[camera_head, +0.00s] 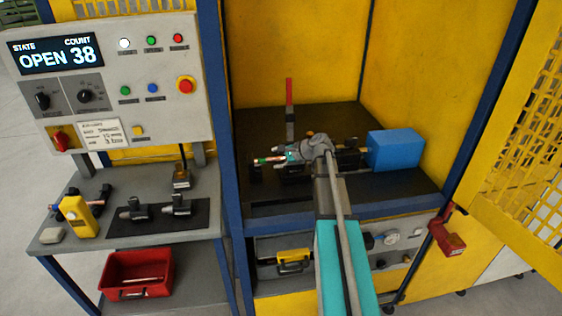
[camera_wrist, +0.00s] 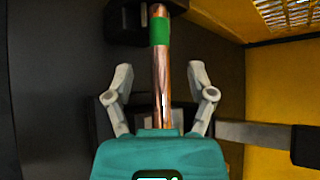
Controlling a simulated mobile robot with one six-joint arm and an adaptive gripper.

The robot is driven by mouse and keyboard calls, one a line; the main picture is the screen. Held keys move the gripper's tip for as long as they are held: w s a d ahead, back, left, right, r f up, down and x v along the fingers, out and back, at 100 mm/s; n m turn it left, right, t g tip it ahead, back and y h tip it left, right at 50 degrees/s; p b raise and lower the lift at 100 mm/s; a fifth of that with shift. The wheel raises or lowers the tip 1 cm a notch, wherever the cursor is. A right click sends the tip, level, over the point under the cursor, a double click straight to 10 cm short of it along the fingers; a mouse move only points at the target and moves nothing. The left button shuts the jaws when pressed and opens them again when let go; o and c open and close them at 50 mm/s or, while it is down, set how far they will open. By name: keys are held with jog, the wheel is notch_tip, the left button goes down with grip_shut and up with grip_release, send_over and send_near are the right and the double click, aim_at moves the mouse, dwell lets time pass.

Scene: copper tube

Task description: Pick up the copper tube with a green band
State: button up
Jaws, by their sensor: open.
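The copper tube (camera_wrist: 161,85) with a green band (camera_wrist: 160,31) lies lengthwise in the wrist view, its far end at a dark holder (camera_wrist: 127,20). My gripper (camera_wrist: 160,82) is open, with one finger on each side of the tube and a gap to both. The tube's near end is hidden behind the teal gripper body. In the head view, a short piece of the tube with its green band (camera_head: 262,160) shows left of my gripper (camera_head: 290,153), inside the yellow machine bay. My arm hides part of that area.
A blue block (camera_head: 395,149) stands right of the fixture, and a red-tipped upright post (camera_head: 289,100) behind it. Yellow walls enclose the bay. A side table at left holds tools, with a red bin (camera_head: 137,274) below. The control panel (camera_head: 110,85) reads OPEN 38.

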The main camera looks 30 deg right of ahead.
aim_at(268, 160)
jog(key=shift+b+x, duration=0.8)
jog(key=shift+x, duration=1.2)
grip_shut()
